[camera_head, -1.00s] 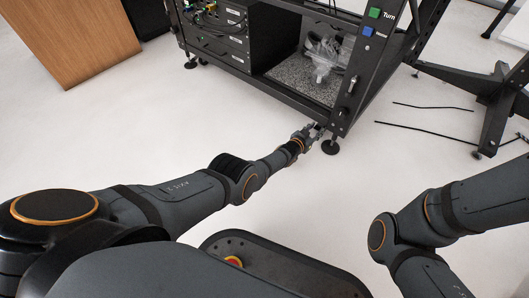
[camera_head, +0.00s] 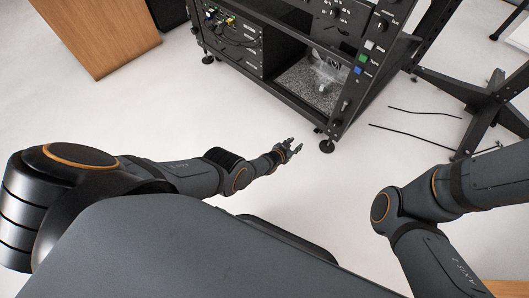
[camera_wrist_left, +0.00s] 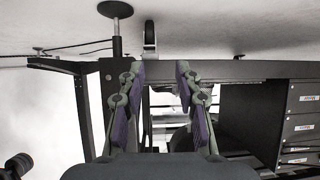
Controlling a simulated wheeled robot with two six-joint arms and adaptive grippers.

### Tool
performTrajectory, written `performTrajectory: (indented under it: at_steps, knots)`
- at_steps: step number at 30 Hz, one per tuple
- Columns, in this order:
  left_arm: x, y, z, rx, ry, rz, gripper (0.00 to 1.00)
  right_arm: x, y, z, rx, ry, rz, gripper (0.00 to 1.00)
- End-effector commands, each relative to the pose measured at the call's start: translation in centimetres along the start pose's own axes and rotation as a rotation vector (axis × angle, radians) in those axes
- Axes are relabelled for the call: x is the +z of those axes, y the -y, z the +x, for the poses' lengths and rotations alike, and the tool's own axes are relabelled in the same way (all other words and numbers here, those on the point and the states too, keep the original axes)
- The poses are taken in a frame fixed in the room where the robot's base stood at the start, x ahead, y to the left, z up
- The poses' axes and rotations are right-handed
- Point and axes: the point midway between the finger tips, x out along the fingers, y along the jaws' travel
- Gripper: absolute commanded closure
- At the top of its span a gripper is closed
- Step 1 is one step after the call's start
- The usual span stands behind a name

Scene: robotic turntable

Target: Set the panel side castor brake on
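My left gripper (camera_head: 288,148) is open and empty, low over the floor, to the left of the black levelling foot (camera_head: 327,146) under the rack's front corner. In the left wrist view my gripper's fingers (camera_wrist_left: 160,70) stand apart with nothing between them. That view appears upside down. It shows a dark castor wheel (camera_wrist_left: 150,36) above and slightly left of the fingertips, and a round levelling foot (camera_wrist_left: 116,10) farther left. The castor's brake lever is too small to tell. My right gripper is out of view.
The black rack (camera_head: 290,40) has a panel with a green button (camera_head: 362,58) and a blue button (camera_head: 359,70). A wooden cabinet (camera_head: 95,30) stands at upper left. A black stand's legs (camera_head: 480,115) and cables lie at right. The floor before the rack is clear.

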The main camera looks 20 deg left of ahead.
Motion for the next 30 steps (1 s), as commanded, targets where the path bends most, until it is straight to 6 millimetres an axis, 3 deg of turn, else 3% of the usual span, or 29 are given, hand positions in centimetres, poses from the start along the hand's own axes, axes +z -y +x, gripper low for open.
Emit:
performTrajectory:
  at_steps: [1,15,22,30]
  knots:
    - [-0.7,0.3,-1.7,-0.009,0.025,-0.005,0.66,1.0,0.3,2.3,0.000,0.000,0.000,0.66]
    - [2.6,2.4,-11.8,-0.085,0.248,-0.047,0.66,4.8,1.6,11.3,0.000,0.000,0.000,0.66]
    - [3.8,2.9,-15.4,-0.106,0.321,-0.059,0.66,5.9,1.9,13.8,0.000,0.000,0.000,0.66]
    - [4.6,3.0,-16.4,-0.112,0.345,-0.064,0.66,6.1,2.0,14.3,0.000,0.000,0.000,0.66]
